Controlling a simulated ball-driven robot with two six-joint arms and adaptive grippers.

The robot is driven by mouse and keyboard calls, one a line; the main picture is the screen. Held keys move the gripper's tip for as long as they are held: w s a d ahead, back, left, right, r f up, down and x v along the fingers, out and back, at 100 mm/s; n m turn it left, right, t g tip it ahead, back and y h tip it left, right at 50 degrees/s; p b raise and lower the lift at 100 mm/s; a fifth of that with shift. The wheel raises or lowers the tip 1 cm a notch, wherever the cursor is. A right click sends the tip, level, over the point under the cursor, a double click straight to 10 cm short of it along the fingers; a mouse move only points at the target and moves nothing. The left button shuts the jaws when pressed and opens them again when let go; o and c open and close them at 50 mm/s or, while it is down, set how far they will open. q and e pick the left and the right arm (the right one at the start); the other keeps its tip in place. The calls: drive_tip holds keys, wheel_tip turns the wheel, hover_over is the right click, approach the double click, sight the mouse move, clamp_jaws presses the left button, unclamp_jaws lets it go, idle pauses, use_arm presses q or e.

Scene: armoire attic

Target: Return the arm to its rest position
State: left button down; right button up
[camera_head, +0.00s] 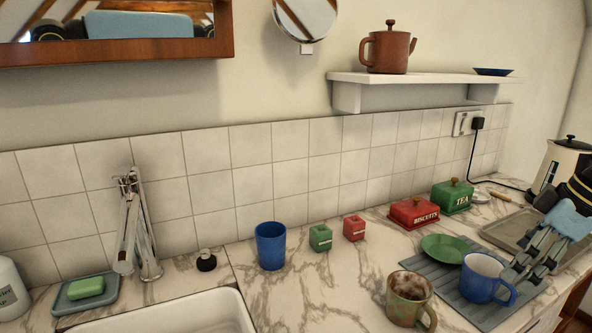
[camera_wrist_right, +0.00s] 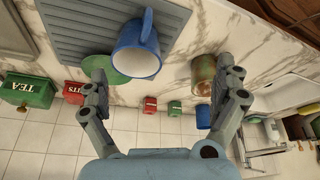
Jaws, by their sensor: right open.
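My right gripper (camera_head: 530,262) reaches in from the right edge of the head view, close to the blue mug (camera_head: 483,279) on the grey ribbed mat (camera_head: 448,292). It is open. In the right wrist view, its two fingers stand wide apart (camera_wrist_right: 160,66) with nothing held between them. The blue mug (camera_wrist_right: 136,50) appears beyond and between the fingertips there. My left gripper is in neither view.
A green plate (camera_head: 444,248) lies on the mat, and a speckled brown mug (camera_head: 408,298) stands left of it. A blue cup (camera_head: 271,246), small green and red boxes, tins and a kettle (camera_head: 560,165) stand on the counter. A sink (camera_head: 170,315) is at lower left.

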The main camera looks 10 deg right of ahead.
drive_tip(key=s+a+f+m+h, duration=0.1)
drive_tip(key=s+a+f, duration=0.3)
drive_tip(key=s+a, duration=0.25)
drive_tip(key=s+a+f+m, duration=0.1)
drive_tip(key=s+a+f, duration=0.4)
drive_tip(key=a, duration=0.2)
drive_tip(key=s+a+r+m+h, duration=0.25)
drive_tip(key=s+m, duration=0.25)
drive_tip(key=s, duration=0.5)
wheel_tip(320, 180, down, 30)
drive_tip(key=s+d+r+g+b, duration=0.1)
drive_tip(key=s+d+b, duration=0.1)
drive_tip(key=b, duration=0.2)
drive_tip(key=s+f+g+b, duration=0.1)
drive_tip(key=s+f+b, duration=0.2)
drive_tip(key=s+f, duration=1.5)
drive_tip(key=shift+d+f+g, duration=0.3)
drive_tip(key=shift+d+f, duration=0.1)
drive_tip(key=shift+f, duration=0.55)
